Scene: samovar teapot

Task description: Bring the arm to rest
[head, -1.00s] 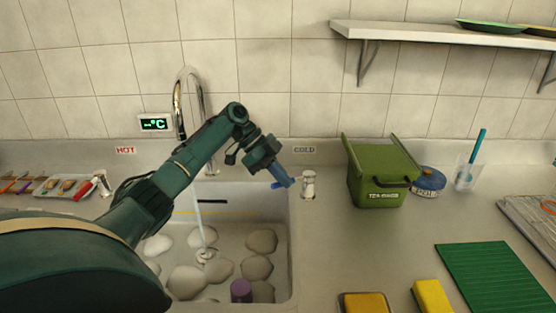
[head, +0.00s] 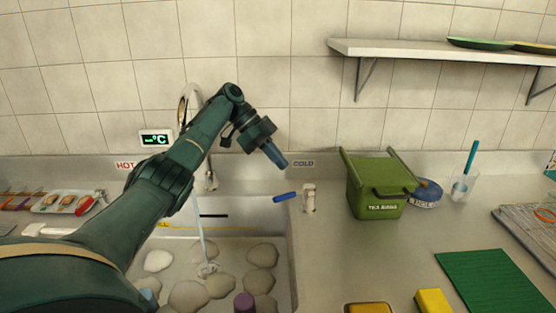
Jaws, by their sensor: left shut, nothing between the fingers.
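My left arm comes in from the left over the sink (head: 292,262). Its gripper (head: 282,164) is shut and empty, in the air above the blue lever (head: 285,197) of the cold tap (head: 309,197) and apart from it. The blue lever points left from the tap. Water (head: 202,240) runs from the chrome spout (head: 187,98) into the sink. My right gripper is out of view.
A green bin (head: 378,190) stands right of the cold tap. A shelf (head: 440,50) juts from the wall at upper right.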

